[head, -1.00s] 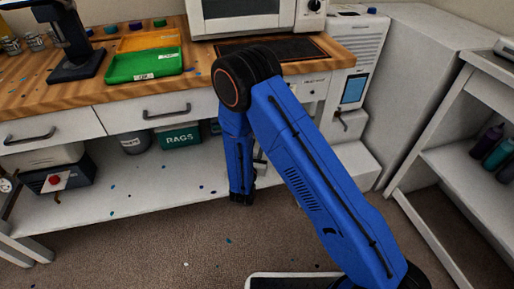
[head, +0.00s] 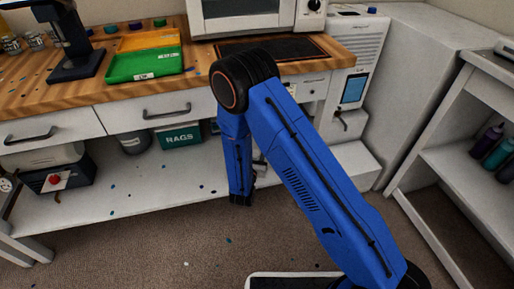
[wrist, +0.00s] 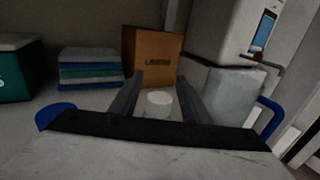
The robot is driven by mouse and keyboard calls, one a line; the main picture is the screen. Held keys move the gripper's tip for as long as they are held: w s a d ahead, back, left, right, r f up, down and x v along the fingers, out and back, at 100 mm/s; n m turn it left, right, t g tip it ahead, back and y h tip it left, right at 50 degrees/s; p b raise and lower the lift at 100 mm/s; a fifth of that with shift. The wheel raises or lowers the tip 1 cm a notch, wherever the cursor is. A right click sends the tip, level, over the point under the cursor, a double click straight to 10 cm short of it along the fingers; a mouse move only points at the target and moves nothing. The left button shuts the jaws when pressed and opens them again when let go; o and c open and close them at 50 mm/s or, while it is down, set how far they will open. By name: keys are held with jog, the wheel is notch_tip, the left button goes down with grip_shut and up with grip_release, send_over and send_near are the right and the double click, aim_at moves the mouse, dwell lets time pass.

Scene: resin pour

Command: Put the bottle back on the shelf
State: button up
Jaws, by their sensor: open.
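In the wrist view my gripper (wrist: 160,76) is open, its two dark fingers apart. A small pale round-topped object (wrist: 159,101) shows between the fingers, low in the picture; it may be a bottle, but I cannot tell. It looks untouched by either finger. In the head view my blue arm reaches down in front of the bench's lower shelf (head: 150,187), and the fingers are hidden. On the white shelf unit (head: 455,165) at the right stand a purple bottle (head: 487,139) and a teal bottle (head: 499,155).
A green RAGS bin (head: 180,136) stands on the lower shelf. In the wrist view, folded cloths (wrist: 90,68) and a cardboard box (wrist: 153,56) stand behind the fingers, with a pale container (wrist: 228,95) at the right. The bench drawers (head: 160,110) overhang the shelf.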

jog(key=s+a, duration=0.2)
jog(key=s, duration=0.9)
jog(key=shift+s, duration=0.2)
jog(key=w+d+r+m+g+h, duration=0.1)
jog(key=d+r+m+g+h, duration=0.4)
jog(key=d+r+m+h, duration=0.75)
jog(key=s+d+r+m+g+y, duration=0.1)
jog(key=s+d+r+m+g, duration=0.3)
jog(key=d, duration=0.5)
jog(key=s+d+r+m+g+y, duration=0.2)
jog(key=s+d+r+g, duration=0.25)
jog(key=d, duration=0.55)
jog(key=s+d+r+m+g+y, duration=0.2)
jog(key=s+d+r+m+y, duration=0.15)
jog(key=s, duration=0.25)
jog(key=s+d+r+m+g+y, duration=0.2)
jog(key=s+m+y, duration=0.1)
jog(key=s+m, duration=0.3)
jog(key=s+a+r+m+t+y, duration=0.4)
jog(key=s+r+m+y, duration=0.1)
jog(key=s, duration=0.4)
jog(key=shift+a+r+m+t+y, duration=0.2)
jog(key=shift+r+m+t+y, duration=0.2)
jog(key=shift+r+y, duration=0.3)
